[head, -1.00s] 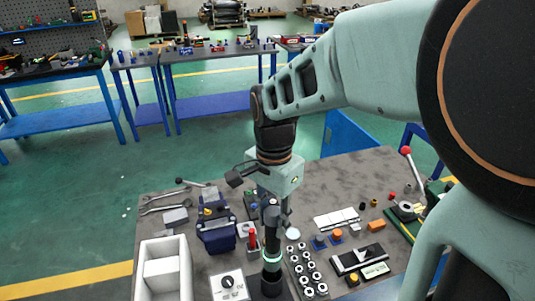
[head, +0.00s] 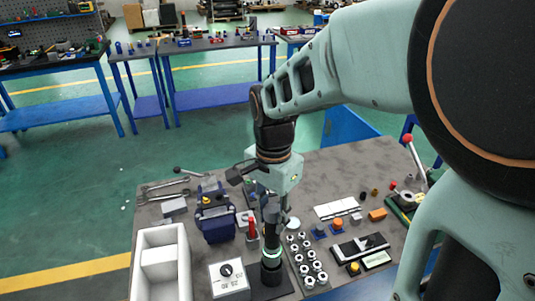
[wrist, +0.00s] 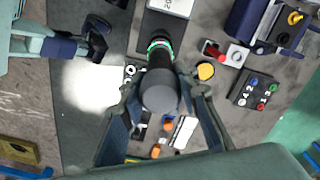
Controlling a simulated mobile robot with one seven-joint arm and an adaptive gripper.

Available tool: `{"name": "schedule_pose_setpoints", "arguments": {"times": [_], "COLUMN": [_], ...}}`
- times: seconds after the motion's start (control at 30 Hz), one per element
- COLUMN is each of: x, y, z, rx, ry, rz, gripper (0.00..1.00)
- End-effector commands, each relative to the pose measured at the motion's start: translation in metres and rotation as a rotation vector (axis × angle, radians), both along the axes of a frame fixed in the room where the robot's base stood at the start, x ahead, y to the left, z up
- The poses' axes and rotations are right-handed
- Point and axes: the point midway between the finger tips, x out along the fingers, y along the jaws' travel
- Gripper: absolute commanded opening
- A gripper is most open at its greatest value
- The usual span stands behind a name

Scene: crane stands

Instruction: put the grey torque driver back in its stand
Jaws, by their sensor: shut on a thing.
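The grey torque driver (wrist: 160,92) is upright or nearly so between my gripper's fingers, its round grey end towards the wrist camera. My gripper (head: 271,214) is shut on its upper part, and both fingers show in the wrist view (wrist: 160,88). A glowing green ring (head: 271,254) circles the lower part of this column. Below it is the stand, a dark upright cup (head: 271,274) on a flat black base plate (head: 283,289). The ring and cup line up with the driver in the head view. I cannot tell how deep the driver sits.
Close to the left stand a white box with a dial (head: 229,277) and a red-handled tool (head: 252,230). Several silver sockets (head: 305,262) stand close on the right. A white divided tray (head: 161,262) is at the left. Bare table shows at the back right.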

Motion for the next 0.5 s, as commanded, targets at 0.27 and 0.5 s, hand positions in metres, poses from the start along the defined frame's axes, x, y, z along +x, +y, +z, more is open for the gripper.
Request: {"name": "schedule_pose_setpoints", "arguments": {"times": [0.27,0.5], "x": [0.001,0.001], "y": [0.0,0.0], "z": [-0.01,-0.018], "rx": [0.001,0.001], "ry": [-0.004,-0.004], "rz": [0.0,0.0], "gripper": [0.0,0.0]}}
